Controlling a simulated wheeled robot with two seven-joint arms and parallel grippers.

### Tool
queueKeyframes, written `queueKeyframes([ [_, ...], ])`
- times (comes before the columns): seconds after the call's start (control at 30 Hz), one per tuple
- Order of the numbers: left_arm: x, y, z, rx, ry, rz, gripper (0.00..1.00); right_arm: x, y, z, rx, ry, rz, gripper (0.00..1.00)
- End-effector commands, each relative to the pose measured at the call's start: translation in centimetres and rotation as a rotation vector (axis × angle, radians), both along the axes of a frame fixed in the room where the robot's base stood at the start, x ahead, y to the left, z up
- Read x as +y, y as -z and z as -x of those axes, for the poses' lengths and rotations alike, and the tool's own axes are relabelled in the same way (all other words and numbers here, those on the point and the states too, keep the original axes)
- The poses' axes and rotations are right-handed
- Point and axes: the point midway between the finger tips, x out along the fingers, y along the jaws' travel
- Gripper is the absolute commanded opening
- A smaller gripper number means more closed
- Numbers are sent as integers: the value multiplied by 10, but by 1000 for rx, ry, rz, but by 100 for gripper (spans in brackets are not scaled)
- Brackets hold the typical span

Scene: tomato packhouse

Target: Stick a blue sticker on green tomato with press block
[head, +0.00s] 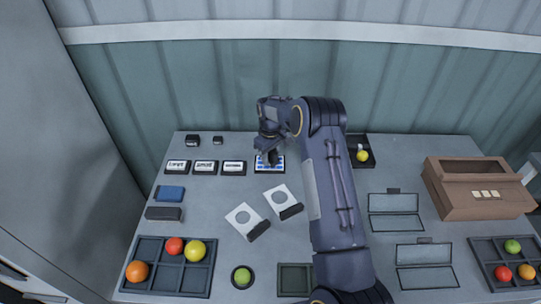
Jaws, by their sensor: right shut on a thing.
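A green tomato (242,275) sits in a round dark holder at the front, left of my right arm. Another green tomato (512,246) lies in the tray at the right. A sheet with blue stickers (262,167) lies near the back middle. My right gripper (270,158) is over this sheet, pointing down, shut on a small dark block, seemingly the press block; the gripper hides most of it, and I cannot tell whether it touches the sheet. My left gripper is not in view.
Two white plates with dark handles (243,218) lie mid-table. A divided tray (148,283) with coloured tomatoes is front left. Labelled blocks (205,167) and blue (170,193) and dark pads stand left. A brown box (455,205) and two framed panels (393,225) are right.

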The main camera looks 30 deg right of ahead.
Motion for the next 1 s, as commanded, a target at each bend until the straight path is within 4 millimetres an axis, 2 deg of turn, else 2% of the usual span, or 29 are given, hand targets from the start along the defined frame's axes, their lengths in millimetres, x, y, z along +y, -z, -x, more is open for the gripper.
queueKeyframes([
  [1.0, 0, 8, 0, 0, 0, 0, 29, 0, 10, 0, 0, 0, 0, 21],
])
